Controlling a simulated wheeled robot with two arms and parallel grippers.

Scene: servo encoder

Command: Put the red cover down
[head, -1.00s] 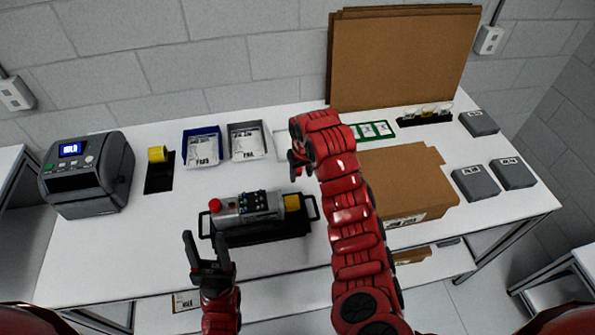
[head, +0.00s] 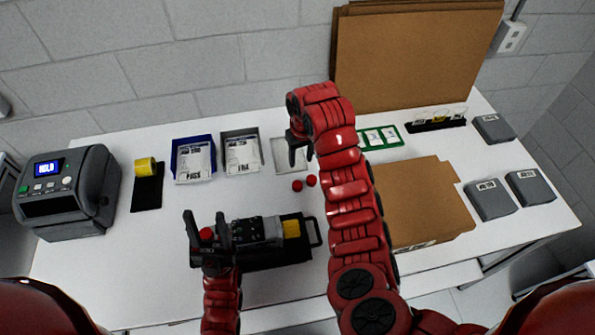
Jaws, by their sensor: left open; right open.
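Two small red round covers (head: 297,185) (head: 311,180) lie side by side on the white table, just below my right gripper in the head view. My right gripper (head: 296,156) is open above the table, apart from them and with nothing visible in it; its arm hides part of it. The servo (head: 262,232), grey with a yellow end, lies in a black handled tray (head: 280,260). A red cap (head: 207,234) shows at its left end. My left gripper (head: 205,218) is open, its fingers either side of that cap in the picture; whether they touch it I cannot tell.
A label printer (head: 68,193) stands at the left, beside a yellow roll (head: 146,166). A blue bin (head: 193,142) and a grey bin (head: 241,138) stand at the back. A cardboard box (head: 420,205) and grey boxes (head: 491,199) are at the right.

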